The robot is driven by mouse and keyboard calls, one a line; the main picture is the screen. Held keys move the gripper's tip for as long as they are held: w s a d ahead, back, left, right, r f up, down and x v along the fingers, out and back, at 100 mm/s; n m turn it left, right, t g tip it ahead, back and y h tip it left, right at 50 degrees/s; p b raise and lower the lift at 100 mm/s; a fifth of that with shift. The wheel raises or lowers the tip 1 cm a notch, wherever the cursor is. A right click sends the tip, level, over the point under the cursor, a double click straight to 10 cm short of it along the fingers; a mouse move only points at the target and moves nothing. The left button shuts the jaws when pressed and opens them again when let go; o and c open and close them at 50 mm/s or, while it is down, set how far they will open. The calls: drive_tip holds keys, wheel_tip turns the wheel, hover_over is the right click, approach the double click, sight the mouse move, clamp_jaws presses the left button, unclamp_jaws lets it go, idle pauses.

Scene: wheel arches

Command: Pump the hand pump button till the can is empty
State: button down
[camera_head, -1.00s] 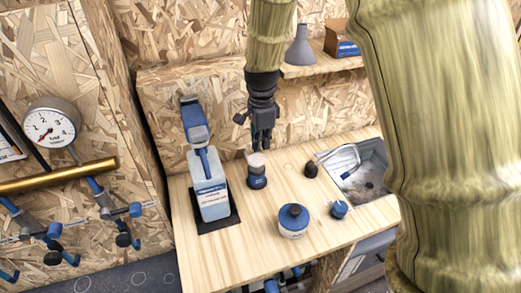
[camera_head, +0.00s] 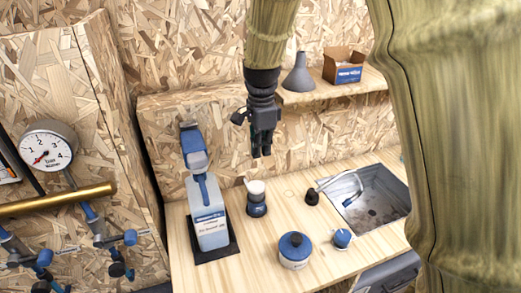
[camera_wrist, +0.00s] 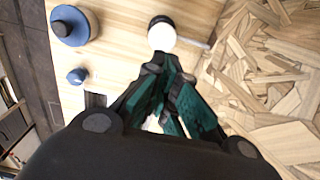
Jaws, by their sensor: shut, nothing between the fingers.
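The small hand pump with a white top button (camera_head: 256,187) and a dark blue body (camera_head: 257,207) stands upright on the wooden counter, right of the tall bottle. The button also shows in the wrist view (camera_wrist: 162,37). I cannot see how full any can is. My gripper (camera_head: 262,153) points down, shut and empty, above and slightly behind the button, with a visible gap in the head view. In the wrist view my fingertips (camera_wrist: 165,62) appear just short of the button. A round white can with a blue lid (camera_head: 295,250) stands in front, to the right.
A tall white bottle with a blue head (camera_head: 207,215) stands left of the pump on a black mat. A small blue-topped pot (camera_head: 342,238), a dark stopper (camera_head: 312,198) and a sink (camera_head: 380,200) are to the right. A shelf (camera_head: 315,94) holds a grey funnel (camera_head: 298,75) and a box.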

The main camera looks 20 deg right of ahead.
sight(261, 184)
drive_tip(key=shift+f, duration=0.1)
drive_tip(key=shift+f+b, duration=1.05)
drive_tip(key=shift+f, duration=3.75)
drive_tip(key=shift+f, duration=0.1)
drive_tip(key=shift+f+b, duration=0.45)
drive_tip(key=shift+f, duration=1.45)
drive_tip(key=shift+r+p, duration=2.15)
drive_tip(key=shift+r, duration=0.1)
drive_tip(key=shift+f, duration=0.3)
